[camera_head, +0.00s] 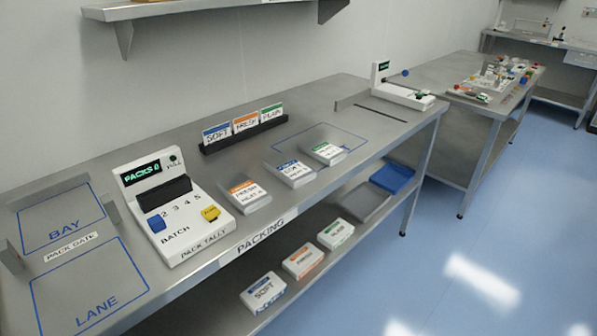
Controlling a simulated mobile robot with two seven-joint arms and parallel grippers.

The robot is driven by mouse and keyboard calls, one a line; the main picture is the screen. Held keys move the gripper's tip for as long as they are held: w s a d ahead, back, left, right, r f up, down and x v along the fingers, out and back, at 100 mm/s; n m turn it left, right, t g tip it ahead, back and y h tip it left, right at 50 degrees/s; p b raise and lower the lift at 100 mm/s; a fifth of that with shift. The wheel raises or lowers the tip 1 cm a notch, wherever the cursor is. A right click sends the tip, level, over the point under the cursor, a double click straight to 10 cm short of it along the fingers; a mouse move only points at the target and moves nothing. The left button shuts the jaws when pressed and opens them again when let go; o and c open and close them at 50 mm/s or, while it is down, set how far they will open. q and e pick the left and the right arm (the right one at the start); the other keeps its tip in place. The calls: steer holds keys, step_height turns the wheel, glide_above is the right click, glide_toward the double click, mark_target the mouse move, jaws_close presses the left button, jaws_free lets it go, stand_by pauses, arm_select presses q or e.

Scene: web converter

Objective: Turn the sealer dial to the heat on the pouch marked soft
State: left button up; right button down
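A pouch with a blue band marked SOFT (292,173) lies on the steel packing table, between an orange-banded pouch marked FRESH (247,194) and a green-banded pouch (325,152). A heat line is printed under SOFT, but its number is too small to read surely. A white machine (404,96) with a small dark display, a dark lever and a green part stands at the table's far right end. It may be the sealer; I cannot make out a dial or its setting. Neither of my grippers shows.
A white pack tally machine (174,207) stands at the left, beside outlined bay and lane areas. A black rack (243,136) holds SOFT, FRESH and PLAIN cards. More packs (302,261) and trays (392,177) sit on the lower shelf. The blue floor at right is clear.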

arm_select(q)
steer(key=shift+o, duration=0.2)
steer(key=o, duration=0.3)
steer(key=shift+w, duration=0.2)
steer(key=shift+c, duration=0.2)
